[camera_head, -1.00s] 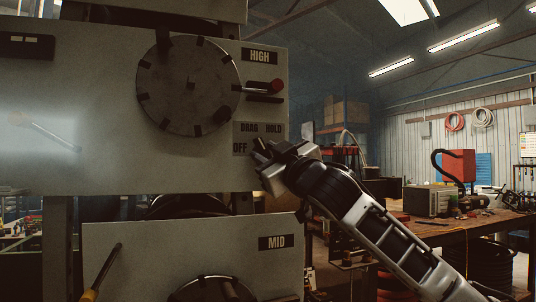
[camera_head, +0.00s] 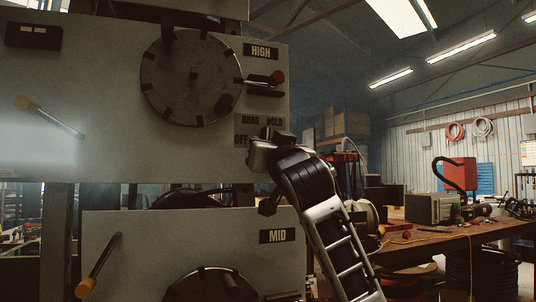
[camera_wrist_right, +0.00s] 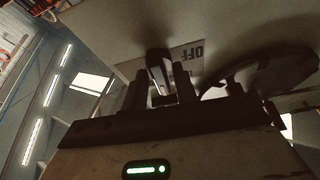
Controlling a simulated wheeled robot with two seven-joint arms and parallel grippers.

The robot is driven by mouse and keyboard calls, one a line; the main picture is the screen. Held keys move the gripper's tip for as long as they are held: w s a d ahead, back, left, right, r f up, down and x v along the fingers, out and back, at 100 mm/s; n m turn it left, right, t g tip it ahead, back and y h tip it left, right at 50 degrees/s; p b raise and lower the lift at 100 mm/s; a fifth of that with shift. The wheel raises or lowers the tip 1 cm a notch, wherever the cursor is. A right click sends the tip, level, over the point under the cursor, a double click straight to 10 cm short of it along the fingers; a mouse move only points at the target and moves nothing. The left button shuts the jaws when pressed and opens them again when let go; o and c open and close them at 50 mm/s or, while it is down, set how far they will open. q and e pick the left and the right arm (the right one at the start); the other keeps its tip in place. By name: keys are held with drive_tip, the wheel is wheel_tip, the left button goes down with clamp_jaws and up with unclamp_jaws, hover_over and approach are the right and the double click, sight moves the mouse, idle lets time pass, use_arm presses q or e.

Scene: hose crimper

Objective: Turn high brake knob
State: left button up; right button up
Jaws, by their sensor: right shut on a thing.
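The high brake knob shows in the right wrist view (camera_wrist_right: 158,72) as a dark, narrow grip standing out from the panel beside the OFF label (camera_wrist_right: 188,54). My right gripper (camera_wrist_right: 160,92) is shut on it, one finger on each side. In the head view my right gripper (camera_head: 264,147) is at the lower right corner of the HIGH panel (camera_head: 100,125), over the DRAG/HOLD/OFF plate (camera_head: 248,122). There the gripper hides the knob and part of the plate, so I cannot tell the knob's setting. My left gripper is not in view.
A large round dial (camera_head: 192,77) and a red-tipped lever (camera_head: 277,77) sit just above the gripper. The MID panel (camera_head: 150,240) with its handle (camera_head: 100,265) is below. A cluttered workbench (camera_head: 440,240) stands at the right.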

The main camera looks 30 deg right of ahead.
drive_tip(key=shift+w+a+m+g+h, duration=0.1)
drive_tip(key=shift+m+g+h, duration=0.55)
drive_tip(key=shift+m, duration=1.15)
drive_tip(key=shift+a+m+g+h, duration=0.1)
drive_tip(key=shift+m+g+h, duration=0.15)
drive_tip(key=shift+m+h, duration=1.2)
drive_tip(key=shift+m+y, duration=0.4)
drive_tip(key=shift+m, duration=0.15)
drive_tip(key=o, duration=0.6)
